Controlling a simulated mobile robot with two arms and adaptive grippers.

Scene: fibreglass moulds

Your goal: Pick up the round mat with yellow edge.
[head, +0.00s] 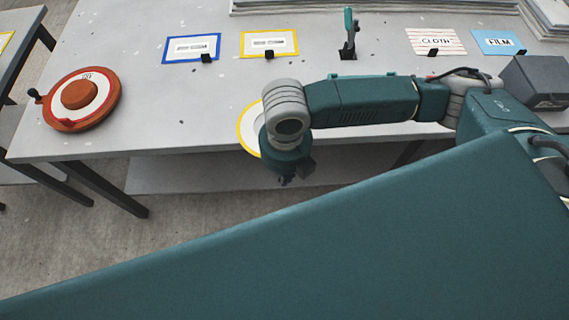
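The round mat with yellow edge (245,127) lies flat at the table's front edge, in the middle of the head view. It is white inside its yellow rim. My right arm's wrist covers most of its right side. My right gripper (285,179) points down in front of the table edge, just to the right of and nearer than the mat's visible part. It is small and dark, and whether its fingers are open or shut cannot be made out. No contact between it and the mat can be seen. My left gripper is not in view.
A red-orange round device (112,104) with a white ring sits on the table (185,110) at the left. Blue-edged (172,53) and yellow-edged (286,48) cards, an upright green-handled tool (349,30), CLOTH (420,38) and FILM (484,42) cards stand behind. A grey box (530,72) is at right.

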